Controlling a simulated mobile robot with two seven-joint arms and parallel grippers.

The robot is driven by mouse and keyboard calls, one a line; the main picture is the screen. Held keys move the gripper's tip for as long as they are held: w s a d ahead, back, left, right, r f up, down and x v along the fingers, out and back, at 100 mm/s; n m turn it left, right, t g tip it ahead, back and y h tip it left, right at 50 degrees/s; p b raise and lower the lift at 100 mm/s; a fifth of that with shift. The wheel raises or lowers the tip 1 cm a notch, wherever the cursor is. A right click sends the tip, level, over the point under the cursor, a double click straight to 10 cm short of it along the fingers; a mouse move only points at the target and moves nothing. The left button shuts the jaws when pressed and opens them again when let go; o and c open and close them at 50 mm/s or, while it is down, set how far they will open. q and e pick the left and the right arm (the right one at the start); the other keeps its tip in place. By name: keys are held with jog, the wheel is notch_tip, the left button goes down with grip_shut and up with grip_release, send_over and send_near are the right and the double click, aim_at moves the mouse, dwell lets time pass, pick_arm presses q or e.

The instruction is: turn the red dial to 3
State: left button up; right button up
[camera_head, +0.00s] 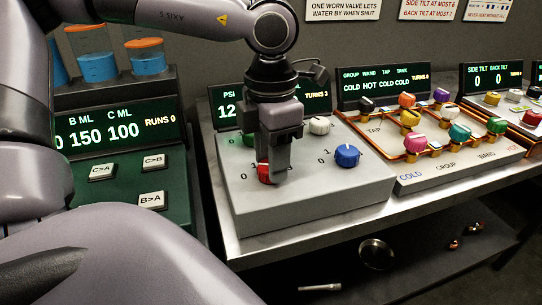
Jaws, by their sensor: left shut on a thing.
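The red dial (264,173) sits at the front left of the pale grey dial box (307,200). My left gripper (273,172) points down over the red dial and is shut on it, hiding much of it. The number that the dial points to is hidden; a 0 shows to its left. The display behind the box reads "TURNS 3", and its left part is partly covered by my arm. My right gripper is not in view.
A blue dial (347,155), a white dial (319,125) and a partly hidden green dial (249,139) share the box. A green button panel (126,178) stands left. A panel of coloured valves (440,145) stands right. A metal bench (380,205) carries them.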

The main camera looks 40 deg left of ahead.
pick_arm(q)
jog(key=m+b, duration=0.2)
jog(key=m, duration=1.1)
jog(key=shift+m, duration=0.3)
jog(key=m, duration=0.6)
jog(key=shift+s, duration=0.1)
jog(key=m+p, duration=0.1)
jog(key=m, duration=0.5)
jog(key=shift+m, duration=0.4)
jog(key=o, duration=1.1)
jog(key=shift+c, duration=0.2)
